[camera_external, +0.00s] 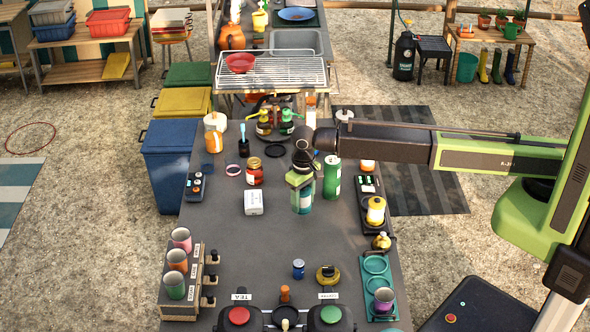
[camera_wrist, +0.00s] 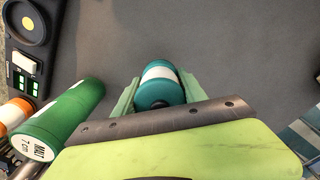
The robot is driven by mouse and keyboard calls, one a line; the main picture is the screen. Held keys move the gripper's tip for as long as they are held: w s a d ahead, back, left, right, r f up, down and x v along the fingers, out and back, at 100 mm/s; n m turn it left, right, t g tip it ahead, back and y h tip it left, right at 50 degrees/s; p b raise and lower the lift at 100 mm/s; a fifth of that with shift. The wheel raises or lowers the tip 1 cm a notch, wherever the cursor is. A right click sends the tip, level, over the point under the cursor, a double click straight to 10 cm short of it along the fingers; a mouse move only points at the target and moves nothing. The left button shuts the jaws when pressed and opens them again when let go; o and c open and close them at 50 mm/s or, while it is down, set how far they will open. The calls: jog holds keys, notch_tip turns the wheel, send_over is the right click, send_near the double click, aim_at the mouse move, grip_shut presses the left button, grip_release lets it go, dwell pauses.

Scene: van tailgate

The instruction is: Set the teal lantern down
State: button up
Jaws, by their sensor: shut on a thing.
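The teal lantern (camera_external: 303,202) is a small teal cylinder with a white band. It is over the middle of the grey table (camera_external: 330,235). My gripper (camera_external: 300,182) points down and is shut around it, hiding its upper part. In the wrist view my gripper (camera_wrist: 160,90) has a pale green finger on either side of the lantern (camera_wrist: 158,73), which shows teal with its white band. I cannot tell whether its base touches the table.
A green can (camera_external: 332,177) stands close to the right of the lantern; it also shows in the wrist view (camera_wrist: 62,122).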

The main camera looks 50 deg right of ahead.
aim_at(303, 210)
jog(key=shift+f, duration=0.25)
notch_tip(303, 210, down, 4)
jog(key=b, duration=0.3)
jog(key=shift+b, duration=0.4)
jog(key=shift+r, duration=0.25)
jog(key=shift+f, duration=0.2)
jog(key=o, duration=1.5)
jog(key=shift+r, duration=0.1)
notch_tip(303, 210, up, 12)
jog(key=p, duration=1.2)
jog(key=shift+r+p, duration=0.2)
jog(key=shift+p, duration=0.15)
